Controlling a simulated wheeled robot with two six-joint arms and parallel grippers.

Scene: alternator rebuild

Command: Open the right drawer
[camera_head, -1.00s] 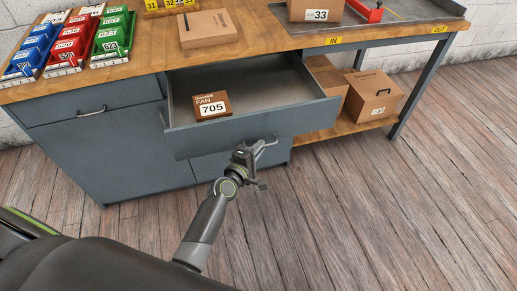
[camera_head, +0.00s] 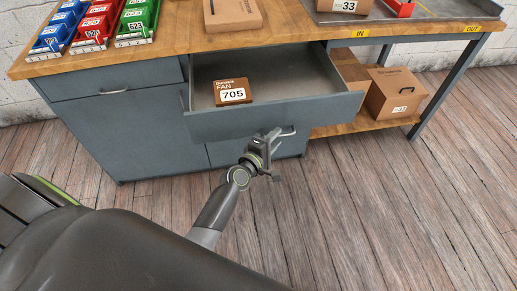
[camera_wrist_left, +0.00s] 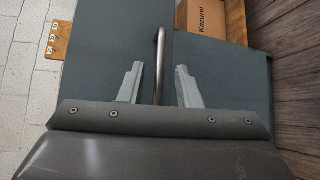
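The right drawer (camera_head: 275,117) is pulled out under the bench top, and its inside shows. A brown box labelled FAN 705 (camera_head: 233,91) lies in it. My left gripper (camera_head: 272,138) is in front of the drawer front, by the drawer's handle (camera_head: 289,132). In the left wrist view the fingers of my left gripper (camera_wrist_left: 158,85) are spread, with the handle bar (camera_wrist_left: 160,62) between them and gaps on both sides, wider on the right. The near end of the bar is hidden by the gripper body. My right gripper is not in view.
The left drawer (camera_head: 135,92) is closed. Blue, red and green bins (camera_head: 97,22) and a cardboard box (camera_head: 232,12) stand on the bench top (camera_head: 170,52). Another box (camera_head: 396,92) sits on the lower shelf at right. The plank floor in front is clear.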

